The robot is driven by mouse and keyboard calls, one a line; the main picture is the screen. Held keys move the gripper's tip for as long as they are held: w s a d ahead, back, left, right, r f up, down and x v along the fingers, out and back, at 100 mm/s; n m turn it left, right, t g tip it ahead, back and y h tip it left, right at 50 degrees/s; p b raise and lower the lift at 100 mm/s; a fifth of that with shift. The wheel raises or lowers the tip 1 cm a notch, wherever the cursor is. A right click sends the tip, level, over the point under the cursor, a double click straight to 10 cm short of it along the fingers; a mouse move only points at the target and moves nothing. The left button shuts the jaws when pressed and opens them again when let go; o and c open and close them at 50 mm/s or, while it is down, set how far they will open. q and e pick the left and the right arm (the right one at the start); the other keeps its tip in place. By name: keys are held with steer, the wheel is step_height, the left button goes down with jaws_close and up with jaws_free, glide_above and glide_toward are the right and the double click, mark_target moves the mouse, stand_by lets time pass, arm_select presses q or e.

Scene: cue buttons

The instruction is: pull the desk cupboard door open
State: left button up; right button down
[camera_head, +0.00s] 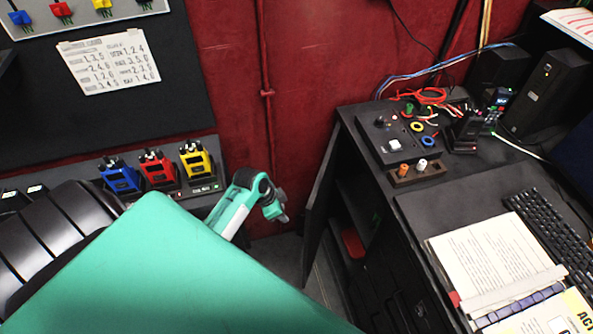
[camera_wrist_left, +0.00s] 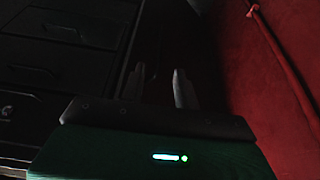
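The desk cupboard door (camera_head: 319,195) is a dark panel at the left end of the black desk (camera_head: 415,205). It stands ajar, and part of the dark inside shows to its right, with a red item (camera_head: 353,243) in it. My left gripper (camera_head: 281,214) is just left of the door, in front of the red wall. In the left wrist view, its two fingers (camera_wrist_left: 160,85) are apart, with a dark surface behind them. I cannot tell whether they touch the door. My right gripper is in neither view.
A button box (camera_head: 395,135) and a small block with two knobs (camera_head: 416,172) stand on the desk. Papers and a keyboard (camera_head: 555,230) lie nearer. Blue, red and yellow devices (camera_head: 158,170) stand on a shelf at left. A narrow floor gap lies beside the door.

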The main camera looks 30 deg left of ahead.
arm_select(q)
step_height(320, 180, up, 2)
steer(key=p, duration=0.1)
glide_above(298, 232)
steer(key=f, duration=1.2)
steer(key=shift+w+a+f, duration=0.15)
steer(key=shift+a+f, duration=0.05)
steer(key=shift+f, duration=0.05)
steer(key=shift+c, duration=0.2)
jaws_close()
